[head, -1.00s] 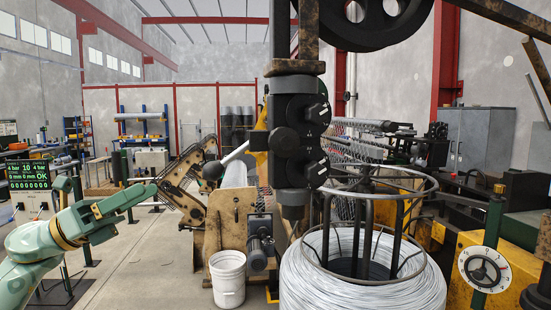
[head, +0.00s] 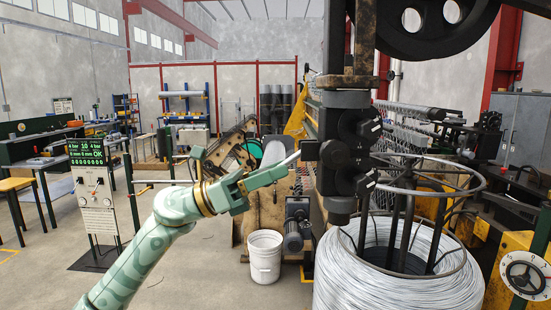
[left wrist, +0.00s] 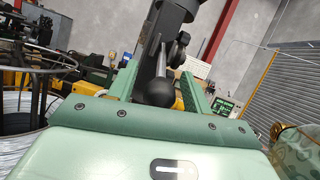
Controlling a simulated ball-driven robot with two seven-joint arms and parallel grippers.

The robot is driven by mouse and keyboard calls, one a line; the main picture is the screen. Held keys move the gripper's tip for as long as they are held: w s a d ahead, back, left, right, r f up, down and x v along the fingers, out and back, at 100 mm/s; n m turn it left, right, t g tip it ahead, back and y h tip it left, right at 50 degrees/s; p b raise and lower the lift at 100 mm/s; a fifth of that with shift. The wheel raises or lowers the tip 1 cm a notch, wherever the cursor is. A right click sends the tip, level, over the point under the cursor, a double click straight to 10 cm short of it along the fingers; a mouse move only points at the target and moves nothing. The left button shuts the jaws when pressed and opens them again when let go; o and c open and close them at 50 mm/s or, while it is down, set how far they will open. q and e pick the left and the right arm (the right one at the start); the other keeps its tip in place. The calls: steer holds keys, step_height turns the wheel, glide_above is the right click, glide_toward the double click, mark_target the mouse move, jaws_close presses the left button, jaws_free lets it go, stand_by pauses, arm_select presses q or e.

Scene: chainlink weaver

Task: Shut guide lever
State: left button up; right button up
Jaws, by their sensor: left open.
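The guide lever (head: 289,159) is a thin pale rod that sticks out to the left and slightly down from a dark grey block with knobs (head: 344,145). Its ball end is hidden behind my left gripper in the head view. My left gripper (head: 280,173) is green and open, at the lever's outer end. In the left wrist view, the lever's black ball knob (left wrist: 157,93) shows between the two open fingers (left wrist: 158,88), with the rod running up from it to the block. I cannot tell if the fingers touch the knob. My right gripper is not in view.
A large wire coil (head: 372,280) in a metal ring cage stands right of and below the block. A white bucket (head: 264,257) stands on the floor below my gripper. A control panel (head: 96,195) stands at the left. Open floor lies between panel and bucket.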

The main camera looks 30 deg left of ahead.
arm_select(q)
steer(key=shift+w+d+r, duration=0.15)
steer(key=shift+w+d, duration=0.05)
steer(key=shift+d, duration=0.1)
jaws_close()
